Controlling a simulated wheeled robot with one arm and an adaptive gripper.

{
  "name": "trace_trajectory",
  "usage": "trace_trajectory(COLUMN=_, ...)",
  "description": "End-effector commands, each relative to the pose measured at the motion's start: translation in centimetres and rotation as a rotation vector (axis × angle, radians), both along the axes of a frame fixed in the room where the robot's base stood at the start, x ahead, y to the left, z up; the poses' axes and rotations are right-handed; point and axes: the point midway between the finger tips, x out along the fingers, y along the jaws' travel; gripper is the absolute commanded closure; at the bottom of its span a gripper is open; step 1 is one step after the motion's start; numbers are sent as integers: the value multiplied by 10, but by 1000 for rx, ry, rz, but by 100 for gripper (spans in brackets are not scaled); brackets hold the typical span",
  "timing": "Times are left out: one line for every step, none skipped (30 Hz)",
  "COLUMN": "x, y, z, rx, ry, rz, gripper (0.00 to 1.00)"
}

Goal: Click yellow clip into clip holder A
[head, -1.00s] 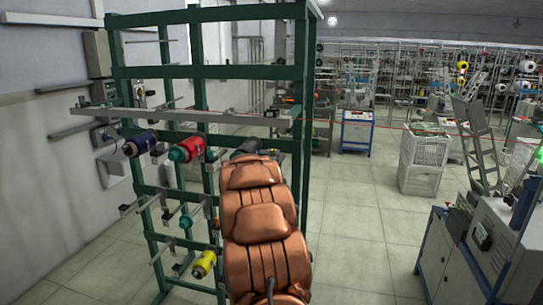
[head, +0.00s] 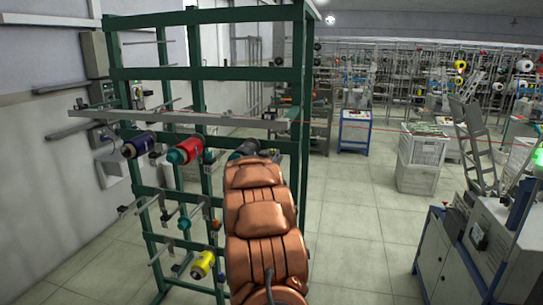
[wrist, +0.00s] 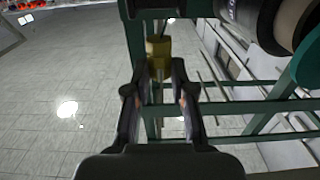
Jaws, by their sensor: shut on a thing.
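In the wrist view my gripper (wrist: 160,75) is shut on a small yellow clip (wrist: 158,48), which shows at and just beyond its fingertips. The clip is in front of a green bar of the rack and appears close to it; I cannot tell whether they touch. In the head view my arm hides the gripper and the clip at the rack's right side. I cannot make out which part is clip holder A.
A green rack (head: 210,73) carries a blue spool (head: 140,144), a red spool (head: 187,150) and a yellow spool (head: 203,264) on pegs. Large dark and teal spools (wrist: 250,22) are close at the wrist view's upper right. Grey machines (head: 490,245) stand right; floor between is clear.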

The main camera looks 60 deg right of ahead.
Motion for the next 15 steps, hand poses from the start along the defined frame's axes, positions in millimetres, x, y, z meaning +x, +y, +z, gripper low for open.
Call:
trace_trajectory(x=0, y=0, z=0, rx=0, ry=0, rz=0, gripper=100)
trace_trajectory(x=0, y=0, z=0, rx=0, ry=0, rz=0, gripper=100)
trace_trajectory(x=0, y=0, z=0, rx=0, ry=0, rz=0, gripper=100)
trace_trajectory(x=0, y=0, z=0, rx=0, ry=0, rz=0, gripper=100)
trace_trajectory(x=0, y=0, z=-1, rx=0, ry=0, rz=0, gripper=100)
trace_trajectory(x=0, y=0, z=-1, rx=0, ry=0, rz=0, gripper=100)
trace_trajectory(x=0, y=0, z=-2, rx=0, ry=0, rz=0, gripper=100)
trace_trajectory(x=0, y=0, z=-2, rx=0, ry=0, rz=0, gripper=100)
trace_trajectory(x=0, y=0, z=-3, rx=0, ry=0, rz=0, gripper=100)
trace_trajectory(x=0, y=0, z=-4, rx=0, ry=0, rz=0, gripper=100)
trace_trajectory(x=0, y=0, z=-5, rx=0, ry=0, rz=0, gripper=100)
trace_trajectory(x=0, y=0, z=-6, rx=0, ry=0, rz=0, gripper=100)
trace_trajectory(x=0, y=0, z=-7, rx=0, ry=0, rz=0, gripper=100)
trace_trajectory(x=0, y=0, z=-7, rx=0, ry=-1, rz=0, gripper=100)
trace_trajectory(x=0, y=0, z=-8, rx=0, ry=-1, rz=-1, gripper=100)
